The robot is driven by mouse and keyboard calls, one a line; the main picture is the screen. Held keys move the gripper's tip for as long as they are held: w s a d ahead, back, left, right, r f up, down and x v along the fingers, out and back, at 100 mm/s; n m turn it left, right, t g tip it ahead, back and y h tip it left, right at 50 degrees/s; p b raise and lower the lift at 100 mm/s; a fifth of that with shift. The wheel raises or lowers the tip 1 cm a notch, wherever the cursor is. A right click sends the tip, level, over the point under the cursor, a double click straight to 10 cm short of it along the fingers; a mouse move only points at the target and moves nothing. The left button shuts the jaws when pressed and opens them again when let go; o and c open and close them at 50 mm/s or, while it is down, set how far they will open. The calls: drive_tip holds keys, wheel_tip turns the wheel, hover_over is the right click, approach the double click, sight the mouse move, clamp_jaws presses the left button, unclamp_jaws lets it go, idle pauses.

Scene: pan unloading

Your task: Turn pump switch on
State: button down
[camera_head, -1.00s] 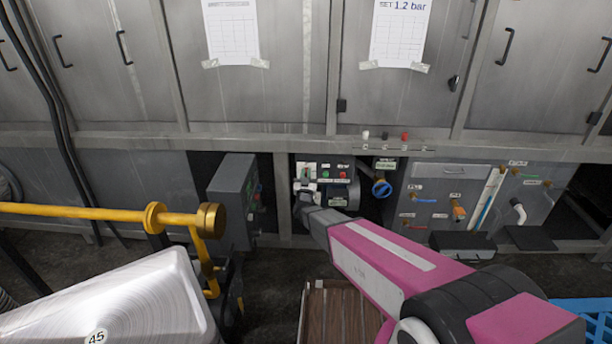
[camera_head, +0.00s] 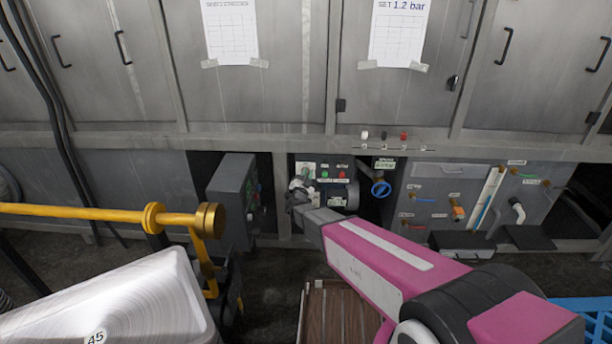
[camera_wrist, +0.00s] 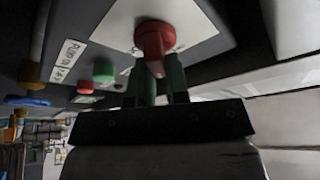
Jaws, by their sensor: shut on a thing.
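The pump switch is a red rotary knob (camera_wrist: 153,36) on a pale plate, seen close up in the wrist view. My gripper (camera_wrist: 160,72) is shut on the knob's handle, with its dark green fingers on either side of it. In the head view my gripper (camera_head: 301,184) is at the left side of the small pump control panel (camera_head: 339,170) and hides the knob there. A green button (camera_wrist: 103,71) and a red button (camera_wrist: 84,86) sit beside the knob, near a label that seems to read "PUMP ON".
A blue valve wheel (camera_head: 381,188) is just right of the panel. A grey box (camera_head: 233,190) juts out on the left. A yellow rail (camera_head: 90,212) and a metal container (camera_head: 130,300) are at lower left. A brown slatted thing (camera_head: 340,315) lies below my arm.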

drive_tip(key=m+g, duration=0.1)
drive_tip(key=m, duration=0.3)
drive_tip(key=m+g+h, duration=0.1)
drive_tip(key=m+g, duration=0.1)
drive_tip(key=m, duration=0.2)
drive_tip(key=m+g+h, duration=0.1)
drive_tip(key=m, duration=0.3)
drive_tip(key=shift+d+f+m+g, duration=0.25)
drive_tip(key=shift+f+m+g, duration=0.05)
drive_tip(key=shift+f, duration=0.1)
drive_tip(key=c, duration=1.1)
unclamp_jaws()
drive_tip(key=v, duration=1.1)
drive_tip(key=shift+w, duration=0.1)
